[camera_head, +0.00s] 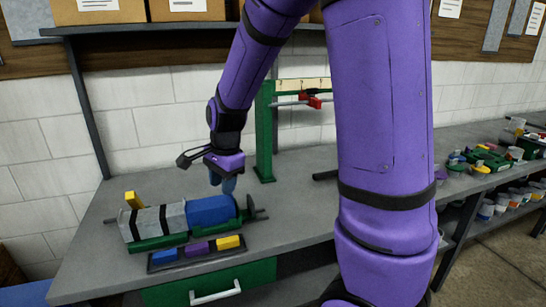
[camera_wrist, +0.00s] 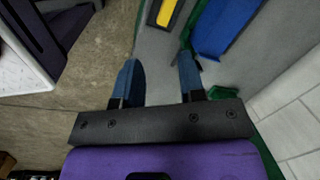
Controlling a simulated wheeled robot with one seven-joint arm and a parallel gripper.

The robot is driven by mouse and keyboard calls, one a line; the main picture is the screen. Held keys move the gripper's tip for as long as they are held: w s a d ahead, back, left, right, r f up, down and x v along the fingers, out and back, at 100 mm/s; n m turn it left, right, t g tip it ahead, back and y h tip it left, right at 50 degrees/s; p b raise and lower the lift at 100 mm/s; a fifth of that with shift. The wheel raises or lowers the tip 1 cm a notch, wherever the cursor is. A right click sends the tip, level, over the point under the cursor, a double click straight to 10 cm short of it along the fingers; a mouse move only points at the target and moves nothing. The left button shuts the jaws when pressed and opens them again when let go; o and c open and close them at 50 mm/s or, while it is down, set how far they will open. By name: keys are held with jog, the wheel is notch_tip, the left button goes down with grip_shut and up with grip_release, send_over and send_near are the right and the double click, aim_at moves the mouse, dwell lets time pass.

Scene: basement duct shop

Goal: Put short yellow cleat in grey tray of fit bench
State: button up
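A dark grey tray (camera_head: 197,258) lies at the front of the grey bench. It holds a blue piece (camera_head: 165,255), a purple piece (camera_head: 196,248) and a yellow piece (camera_head: 228,242) at its right end. The yellow piece also shows at the top of the wrist view (camera_wrist: 168,12). Another yellow piece (camera_head: 133,200) stands up behind the duct's left end. I cannot tell which yellow piece is the short cleat. My gripper (camera_head: 222,184) hangs above the duct's blue right end. Its blue fingers are apart with nothing between them in the wrist view (camera_wrist: 158,78).
A grey and blue duct (camera_head: 172,218) lies in a green cradle (camera_head: 150,243) behind the tray. A green post (camera_head: 264,135) with a red clamp (camera_head: 314,102) stands behind. Several coloured parts and cups (camera_head: 483,168) crowd the right bench. Bare bench lies right of the duct.

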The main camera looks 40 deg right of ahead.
jog(key=s+a+r+n+t, duration=0.1)
jog(key=s+r+n+t, duration=0.1)
jog(key=s+r+n, duration=0.6)
jog(key=s+r+n+t, duration=0.1)
jog(key=s+r+n, duration=0.7)
jog(key=s, duration=0.6)
jog(key=shift+a+t+h, duration=0.4)
jog(key=shift+r, duration=0.1)
